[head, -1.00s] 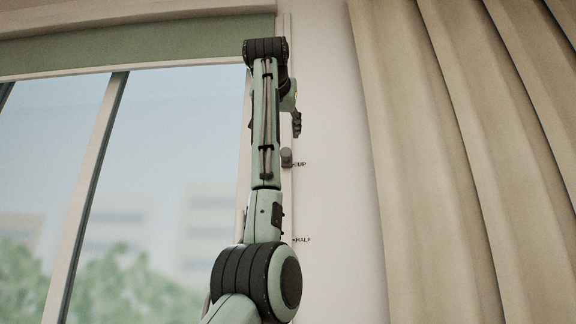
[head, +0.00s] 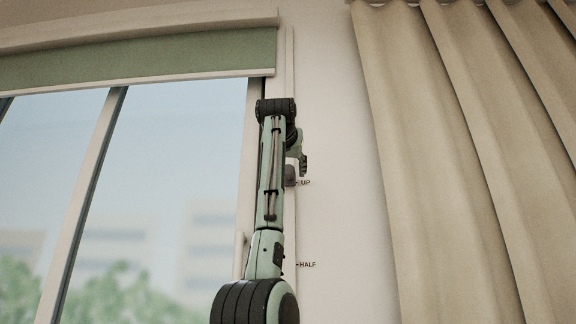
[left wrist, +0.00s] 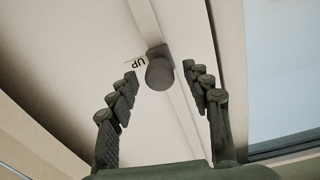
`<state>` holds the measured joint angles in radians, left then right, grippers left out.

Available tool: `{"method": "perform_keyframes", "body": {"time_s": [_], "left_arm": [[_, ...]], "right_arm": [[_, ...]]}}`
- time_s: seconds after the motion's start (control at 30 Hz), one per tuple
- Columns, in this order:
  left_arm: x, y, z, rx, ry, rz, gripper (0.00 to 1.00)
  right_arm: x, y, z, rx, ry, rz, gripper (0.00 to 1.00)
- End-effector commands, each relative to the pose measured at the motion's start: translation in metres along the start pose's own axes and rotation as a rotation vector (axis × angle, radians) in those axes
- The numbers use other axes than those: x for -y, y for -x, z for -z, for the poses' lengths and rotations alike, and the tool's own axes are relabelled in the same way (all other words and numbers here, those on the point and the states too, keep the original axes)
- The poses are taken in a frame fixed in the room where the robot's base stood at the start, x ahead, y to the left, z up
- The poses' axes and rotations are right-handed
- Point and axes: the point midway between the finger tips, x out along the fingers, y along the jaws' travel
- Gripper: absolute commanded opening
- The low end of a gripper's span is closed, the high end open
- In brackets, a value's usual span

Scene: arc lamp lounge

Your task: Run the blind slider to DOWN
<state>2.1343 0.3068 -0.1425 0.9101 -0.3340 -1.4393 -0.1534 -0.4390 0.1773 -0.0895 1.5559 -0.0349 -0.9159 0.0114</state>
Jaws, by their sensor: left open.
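The blind slider's dark grey knob (head: 290,176) sits on the pale vertical track (head: 290,60) beside the window, at the UP mark (head: 305,183). The HALF mark (head: 307,264) is lower on the wall; no DOWN mark is in view. My left gripper (head: 303,166) is at the knob's height, partly overlapping it. In the left wrist view, the open fingers (left wrist: 160,78) stand either side of the knob (left wrist: 159,70), with a visible gap on both sides. I cannot tell how far the tips reach around it. My right gripper is not in view.
The green blind (head: 140,55) is rolled up at the top of the window (head: 180,150). A beige curtain (head: 450,160) hangs at the right. The wall (head: 340,200) between track and curtain is clear. My left arm hides part of the lower track.

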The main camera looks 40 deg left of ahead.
Motion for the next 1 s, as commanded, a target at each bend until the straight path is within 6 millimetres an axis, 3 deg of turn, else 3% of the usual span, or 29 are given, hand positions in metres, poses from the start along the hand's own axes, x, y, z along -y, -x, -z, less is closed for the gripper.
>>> {"method": "perform_keyframes", "body": {"time_s": [0.33, 0.7, 1.0], "left_arm": [[0.0002, -0.0031, -0.0004, 0.000, 0.000, 0.000, 0.48], [0.0002, -0.0027, -0.0002, 0.000, 0.000, 0.000, 0.02], [-0.0002, -0.0028, -0.0005, 0.000, 0.000, 0.000, 0.00]], "right_arm": [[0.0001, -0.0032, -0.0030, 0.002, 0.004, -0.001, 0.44], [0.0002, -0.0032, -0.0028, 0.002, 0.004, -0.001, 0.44], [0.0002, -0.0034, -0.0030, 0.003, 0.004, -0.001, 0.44]]}}
